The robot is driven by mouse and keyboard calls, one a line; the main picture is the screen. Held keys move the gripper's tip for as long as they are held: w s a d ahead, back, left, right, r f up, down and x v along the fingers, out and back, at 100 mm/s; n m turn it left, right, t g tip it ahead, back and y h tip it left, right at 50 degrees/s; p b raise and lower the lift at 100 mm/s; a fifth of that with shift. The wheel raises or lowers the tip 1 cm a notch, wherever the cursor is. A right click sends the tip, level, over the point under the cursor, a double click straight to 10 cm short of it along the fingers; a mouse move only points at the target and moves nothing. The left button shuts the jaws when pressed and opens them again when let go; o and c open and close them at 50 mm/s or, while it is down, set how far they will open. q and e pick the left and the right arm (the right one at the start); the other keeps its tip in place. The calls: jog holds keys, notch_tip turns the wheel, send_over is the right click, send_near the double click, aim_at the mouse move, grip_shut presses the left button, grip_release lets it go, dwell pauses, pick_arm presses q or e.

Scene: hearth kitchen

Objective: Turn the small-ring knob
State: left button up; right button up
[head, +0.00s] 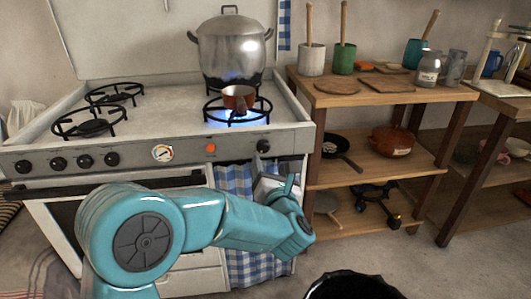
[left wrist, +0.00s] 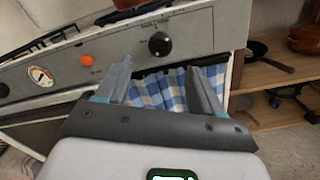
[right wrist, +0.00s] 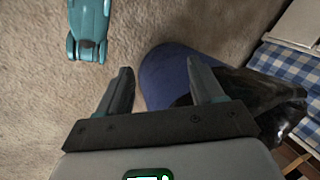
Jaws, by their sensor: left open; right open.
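A single black knob (head: 263,146) sits at the right end of the stove's front panel. It shows close up in the left wrist view (left wrist: 160,44). Several more black knobs (head: 84,161) sit at the panel's left end. No label tells me which is the small-ring knob. My left gripper (left wrist: 158,68) is open and empty, just below and in front of the right-end knob, apart from it; its fingers are mostly hidden behind my arm in the head view. My right gripper (right wrist: 158,66) is open and empty, over the floor beside a blue bin (right wrist: 165,78) with a black liner.
A small copper pot (head: 239,97) stands on a lit front-right burner, with a big steel pot (head: 231,50) behind. An orange button (head: 211,148) and a gauge (head: 162,153) are on the panel. A checked cloth (head: 236,178) hangs below. A wooden shelf (head: 420,97) stands right.

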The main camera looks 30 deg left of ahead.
aim_at(264, 148)
pick_arm(q)
jog(key=x, duration=0.8)
jog(key=shift+w, duration=0.1)
jog(key=c, duration=1.1)
